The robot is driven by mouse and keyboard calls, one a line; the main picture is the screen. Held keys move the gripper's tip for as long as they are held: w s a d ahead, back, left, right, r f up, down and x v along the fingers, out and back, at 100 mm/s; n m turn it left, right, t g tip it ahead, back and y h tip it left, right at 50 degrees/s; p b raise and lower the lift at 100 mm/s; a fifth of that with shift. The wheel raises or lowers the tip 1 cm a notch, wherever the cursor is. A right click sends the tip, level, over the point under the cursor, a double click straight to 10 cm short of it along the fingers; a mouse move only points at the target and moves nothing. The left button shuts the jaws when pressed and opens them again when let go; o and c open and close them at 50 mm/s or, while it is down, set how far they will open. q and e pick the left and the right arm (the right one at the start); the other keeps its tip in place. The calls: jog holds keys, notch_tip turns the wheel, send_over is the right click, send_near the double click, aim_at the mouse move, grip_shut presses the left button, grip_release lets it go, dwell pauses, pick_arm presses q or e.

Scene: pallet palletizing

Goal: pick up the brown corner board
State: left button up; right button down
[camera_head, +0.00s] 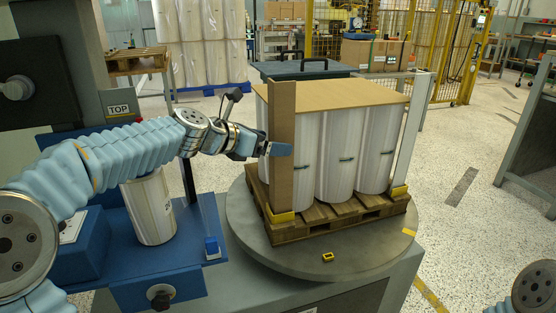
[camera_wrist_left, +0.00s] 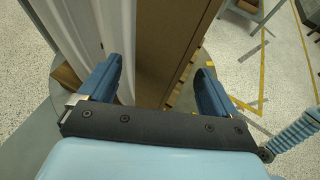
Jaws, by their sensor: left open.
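The brown corner board (camera_head: 281,189) stands upright at the near left corner of the wrapped load on the pallet, its foot at a yellow corner piece (camera_head: 283,216). My right gripper is out of view; only part of my right arm shows at lower right.
White wrapped rolls (camera_head: 335,155) stand on a wooden pallet (camera_head: 335,221) under a brown sheet (camera_head: 330,95), on a round grey turntable (camera_head: 310,262). A pale corner post (camera_head: 411,130) stands at the load's right. A single roll (camera_head: 150,208) sits on the blue stand (camera_head: 165,255).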

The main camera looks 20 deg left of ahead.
pick_arm(q)
jog(key=c, duration=1.2)
